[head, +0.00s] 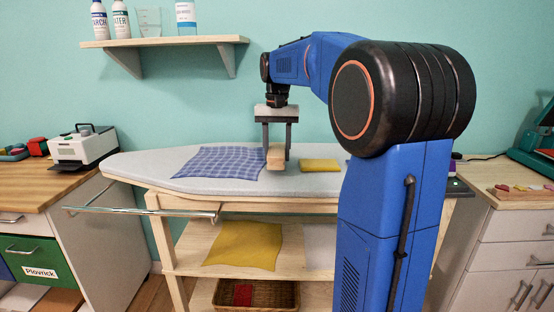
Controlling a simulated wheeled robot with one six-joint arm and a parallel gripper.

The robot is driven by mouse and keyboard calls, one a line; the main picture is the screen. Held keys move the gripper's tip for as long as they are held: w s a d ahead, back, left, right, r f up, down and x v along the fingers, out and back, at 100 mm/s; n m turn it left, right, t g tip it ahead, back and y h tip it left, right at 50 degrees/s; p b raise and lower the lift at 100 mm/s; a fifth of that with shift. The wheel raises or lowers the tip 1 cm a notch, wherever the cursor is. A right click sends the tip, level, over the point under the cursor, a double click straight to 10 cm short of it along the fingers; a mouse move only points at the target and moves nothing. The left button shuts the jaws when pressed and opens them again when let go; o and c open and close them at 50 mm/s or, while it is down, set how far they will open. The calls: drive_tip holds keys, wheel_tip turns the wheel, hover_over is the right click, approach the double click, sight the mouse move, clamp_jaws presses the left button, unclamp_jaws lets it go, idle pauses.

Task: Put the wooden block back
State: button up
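The pale wooden block (275,156) is at the right edge of a blue checked cloth (218,162) on the grey ironing board (140,164). My gripper (277,150) points straight down over the board, with one finger on each side of the block. The fingers look close to the block's sides, but I cannot tell whether they press on it. I also cannot tell whether the block rests on the board or is slightly lifted.
A folded yellow cloth (320,165) lies on the board right of the block. A white device (82,147) stands on the left counter. Bottles (120,20) stand on a wall shelf (160,42). Below are a larger yellow cloth (243,246) and a wicker basket (270,296).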

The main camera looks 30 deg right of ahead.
sight(277, 149)
wheel_tip(277, 149, up, 7)
drive_tip(key=shift+f, duration=0.1)
drive_tip(key=shift+s+r, duration=0.15)
drive_tip(key=shift+r, duration=0.15)
drive_tip(key=shift+f, duration=4.9)
drive_tip(key=shift+f, duration=0.1)
drive_tip(key=o, duration=1.4)
wheel_tip(277, 149, up, 12)
drive_tip(key=shift+r, duration=0.1)
